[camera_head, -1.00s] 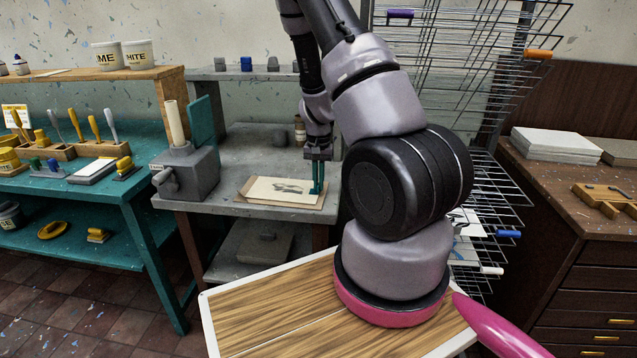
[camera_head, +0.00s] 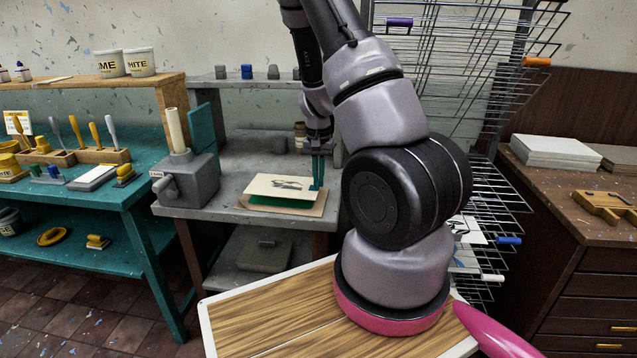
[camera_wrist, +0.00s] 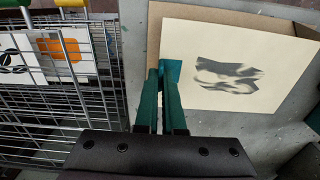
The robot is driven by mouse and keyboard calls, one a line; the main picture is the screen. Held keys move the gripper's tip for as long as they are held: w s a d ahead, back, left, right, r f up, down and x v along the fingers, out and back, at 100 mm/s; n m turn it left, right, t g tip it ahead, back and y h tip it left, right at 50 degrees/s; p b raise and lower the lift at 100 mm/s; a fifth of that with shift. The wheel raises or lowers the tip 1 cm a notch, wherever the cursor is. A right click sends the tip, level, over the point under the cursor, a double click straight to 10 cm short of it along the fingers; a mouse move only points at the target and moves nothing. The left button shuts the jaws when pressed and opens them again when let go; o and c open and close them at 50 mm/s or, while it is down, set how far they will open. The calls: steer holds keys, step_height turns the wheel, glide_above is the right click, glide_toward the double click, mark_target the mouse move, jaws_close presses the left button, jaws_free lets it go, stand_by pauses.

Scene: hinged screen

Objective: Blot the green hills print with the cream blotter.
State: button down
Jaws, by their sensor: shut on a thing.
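A cream sheet (camera_head: 286,189) with a smudgy grey pattern is held raised and tilted above a brown board (camera_head: 312,209) on the grey bench. It also shows in the wrist view (camera_wrist: 208,82). A dark green area (camera_head: 270,204) shows under its front edge; I cannot tell whether this is the green hills print. The cream sheet may be the cream blotter. My gripper (camera_head: 317,187) points down with its green fingers together at the sheet's right edge.
A grey press-like box (camera_head: 186,178) with a handle stands left on the bench. A wire drying rack (camera_head: 480,215) with sheets and coloured pegs stands right of the arm. A teal table (camera_head: 85,185) with tools is at the left. Jars stand behind my gripper.

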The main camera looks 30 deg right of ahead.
steer(key=shift+r, duration=1.55)
